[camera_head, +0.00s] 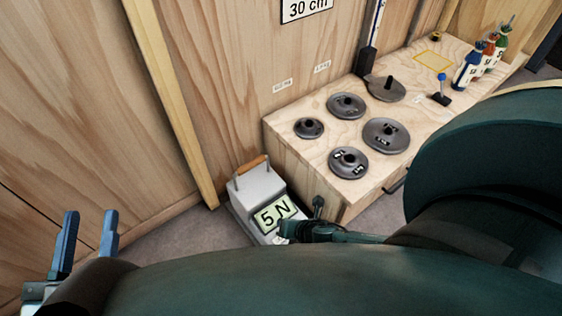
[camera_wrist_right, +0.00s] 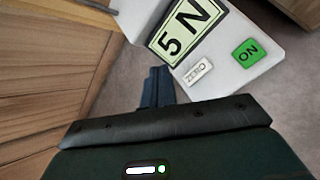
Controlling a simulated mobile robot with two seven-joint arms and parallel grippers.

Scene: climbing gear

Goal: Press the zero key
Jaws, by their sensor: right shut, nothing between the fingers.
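The white force gauge (camera_head: 256,186) with a wooden handle stands on the floor by the wooden wall, its display (camera_head: 274,214) reading "5 N". In the right wrist view the zero key (camera_wrist_right: 198,72) is a small pale button marked ZERO below the display (camera_wrist_right: 187,28), with the green ON key (camera_wrist_right: 249,53) to its right. My right gripper (camera_wrist_right: 158,74) is shut and empty, its fingertips just left of the zero key; whether they touch the gauge I cannot tell. In the head view my right gripper (camera_head: 284,229) covers the key area. My left gripper (camera_head: 91,213) is open and empty at the far left.
A wooden post (camera_head: 172,100) rises behind the gauge. Grey floor (camera_head: 185,236) is clear to its left.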

